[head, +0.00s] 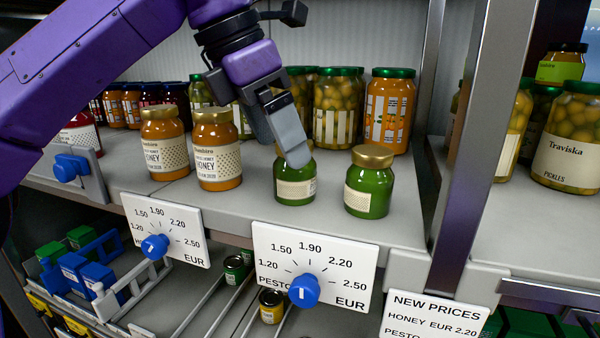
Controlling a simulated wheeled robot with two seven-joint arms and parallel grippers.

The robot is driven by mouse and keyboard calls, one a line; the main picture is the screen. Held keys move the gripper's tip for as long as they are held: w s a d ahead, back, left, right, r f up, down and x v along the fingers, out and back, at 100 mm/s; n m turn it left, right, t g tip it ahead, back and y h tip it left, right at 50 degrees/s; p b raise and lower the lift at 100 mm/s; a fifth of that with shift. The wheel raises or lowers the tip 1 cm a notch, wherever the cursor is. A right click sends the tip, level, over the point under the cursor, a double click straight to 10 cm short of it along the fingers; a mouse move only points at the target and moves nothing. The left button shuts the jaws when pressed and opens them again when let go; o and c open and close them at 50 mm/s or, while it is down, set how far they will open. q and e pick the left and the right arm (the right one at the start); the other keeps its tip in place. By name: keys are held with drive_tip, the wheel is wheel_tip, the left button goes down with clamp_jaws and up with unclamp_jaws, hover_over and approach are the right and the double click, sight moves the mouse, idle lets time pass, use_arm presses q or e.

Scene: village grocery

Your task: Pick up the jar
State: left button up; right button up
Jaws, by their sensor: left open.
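Two green pesto jars with gold lids stand at the front of the shelf: the left one (296,182) and the right one (369,183). My left gripper (287,142) reaches down from above, open, with a grey finger in front of the left green jar's lid and partly hiding it. Whether the finger touches that jar I cannot tell. Two orange honey jars with gold lids, one at the far left (165,145) and one nearer (217,150), stand to the left. My right gripper is not in view.
Tall jars of pickles (338,105) and an orange jar (389,110) stand behind. A metal upright (478,130) divides the shelf at right. Price dial plates, one (315,255) under the green jars, line the front edge.

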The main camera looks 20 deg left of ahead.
sight(293, 173)
use_arm(q)
drive_tip(key=shift+s+f, duration=0.25)
drive_tip(key=shift+f, duration=0.25)
drive_tip(key=w+f, duration=0.1)
drive_tip(key=w+d+f, duration=0.1)
drive_tip(key=f, duration=0.1)
drive_tip(key=w+f, duration=0.1)
drive_tip(key=f, duration=0.1)
drive_tip(key=shift+d, duration=0.25)
drive_tip(key=shift+d+f, duration=0.1)
drive_tip(key=shift+f, duration=0.05)
drive_tip(key=shift+s, duration=0.35)
drive_tip(key=shift+w, duration=0.15)
drive_tip(key=c, duration=1.3)
drive_tip(key=shift+r, duration=0.2)
